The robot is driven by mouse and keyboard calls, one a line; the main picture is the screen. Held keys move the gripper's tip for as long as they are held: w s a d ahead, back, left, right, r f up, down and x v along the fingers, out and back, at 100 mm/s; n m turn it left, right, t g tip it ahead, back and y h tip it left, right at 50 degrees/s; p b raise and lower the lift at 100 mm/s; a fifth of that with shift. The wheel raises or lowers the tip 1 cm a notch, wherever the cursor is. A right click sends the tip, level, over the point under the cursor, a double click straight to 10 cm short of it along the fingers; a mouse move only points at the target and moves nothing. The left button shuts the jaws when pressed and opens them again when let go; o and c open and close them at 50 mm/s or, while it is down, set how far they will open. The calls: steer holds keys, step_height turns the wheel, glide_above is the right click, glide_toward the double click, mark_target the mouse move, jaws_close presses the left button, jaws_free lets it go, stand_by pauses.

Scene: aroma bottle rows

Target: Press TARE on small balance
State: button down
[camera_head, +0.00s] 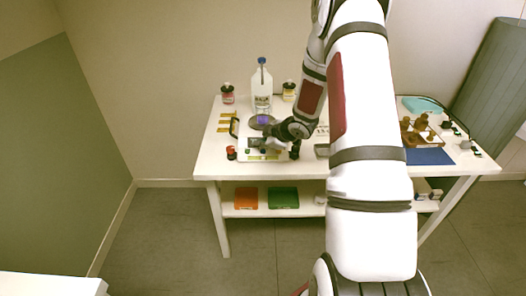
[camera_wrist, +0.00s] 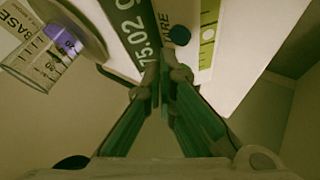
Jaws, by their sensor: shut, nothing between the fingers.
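A round dark blue button (camera_wrist: 179,35) sits beside partly hidden lettering ending in "ARE". A clear beaker (camera_wrist: 38,62) with purple liquid stands on the round pan (camera_wrist: 86,22). The beaker also shows in the head view (camera_head: 262,120). My gripper (camera_wrist: 164,76) is shut and empty, its green fingers together, with the tips just below the button in the picture. I cannot tell whether the tips touch the balance.
A large clear bottle (camera_head: 261,90) stands behind the balance, between small dark-capped bottles (camera_head: 228,93). A wooden rack (camera_head: 417,133) and blue mat (camera_head: 428,157) are at right. Orange (camera_head: 246,198) and green (camera_head: 283,197) boxes lie on the lower shelf.

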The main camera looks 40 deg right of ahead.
mark_target(262, 152)
steer(key=shift+f, duration=0.15)
stand_by(0.6)
steer(key=shift+f, duration=0.25)
steer(key=shift+f+b, duration=0.4)
stand_by(0.7)
steer(key=shift+r, duration=0.1)
steer(key=shift+r+p, duration=0.7)
step_height(262, 152, up, 5)
steer(key=p, duration=0.4)
steer(key=shift+f, duration=0.1)
stand_by(0.9)
